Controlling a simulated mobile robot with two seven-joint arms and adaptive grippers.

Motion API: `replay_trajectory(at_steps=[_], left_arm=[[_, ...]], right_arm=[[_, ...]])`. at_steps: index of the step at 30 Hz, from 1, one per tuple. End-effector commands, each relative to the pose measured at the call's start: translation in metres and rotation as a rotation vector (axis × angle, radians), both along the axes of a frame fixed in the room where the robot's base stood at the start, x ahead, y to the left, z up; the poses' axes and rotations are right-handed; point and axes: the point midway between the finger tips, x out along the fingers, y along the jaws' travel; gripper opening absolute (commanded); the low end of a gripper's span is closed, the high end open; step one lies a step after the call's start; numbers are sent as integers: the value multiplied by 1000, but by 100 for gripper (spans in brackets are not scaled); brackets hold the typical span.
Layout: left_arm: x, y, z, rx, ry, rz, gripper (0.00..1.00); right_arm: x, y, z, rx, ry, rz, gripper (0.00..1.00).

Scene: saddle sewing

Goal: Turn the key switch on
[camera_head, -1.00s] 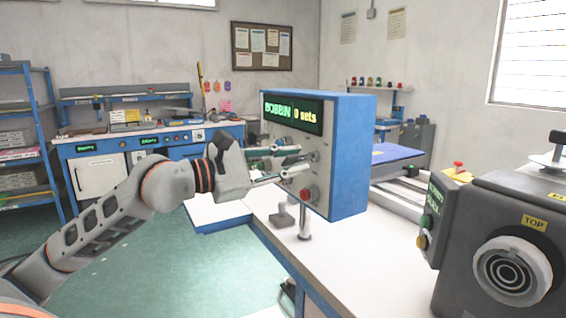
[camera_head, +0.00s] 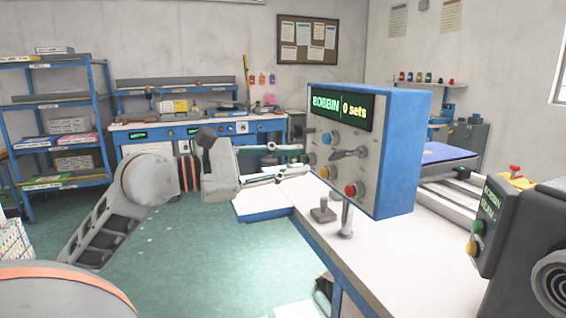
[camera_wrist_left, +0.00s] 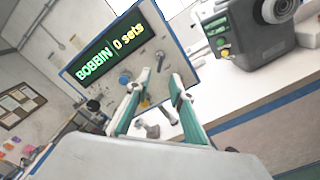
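A blue control box (camera_head: 402,150) with a grey front panel stands on a post over the white table and reads "BOBBIN 0 sets". A metal key-like lever (camera_head: 348,154), apparently the key switch, sticks out of the panel's middle, roughly level in the head view. It also shows in the left wrist view (camera_wrist_left: 161,61), beyond the fingers. My left gripper (camera_head: 303,160) is open and empty, its two green-and-grey fingers apart at the panel's left edge. In the left wrist view the open fingers (camera_wrist_left: 156,90) point towards the panel, with the lever apart from them. My right gripper is not in view.
The panel also carries a blue knob (camera_head: 328,138), a yellow button (camera_head: 328,172) and a red button (camera_head: 353,189). A dark machine (camera_head: 520,235) stands at the right. A blue workbench (camera_head: 215,135) and shelves (camera_head: 55,125) are behind.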

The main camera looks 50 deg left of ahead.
Motion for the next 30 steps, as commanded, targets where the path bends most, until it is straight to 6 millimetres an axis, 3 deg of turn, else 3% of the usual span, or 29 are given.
replay_trajectory(at_steps=[7, 25, 30], left_arm=[[-14, 5, 0, 0, 1, -1, 22], [-14, 5, 0, -2, 1, -1, 22], [-13, -4, -12, -168, 55, -68, 22]], right_arm=[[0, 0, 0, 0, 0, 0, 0], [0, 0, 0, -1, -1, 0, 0], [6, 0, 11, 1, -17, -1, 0]])
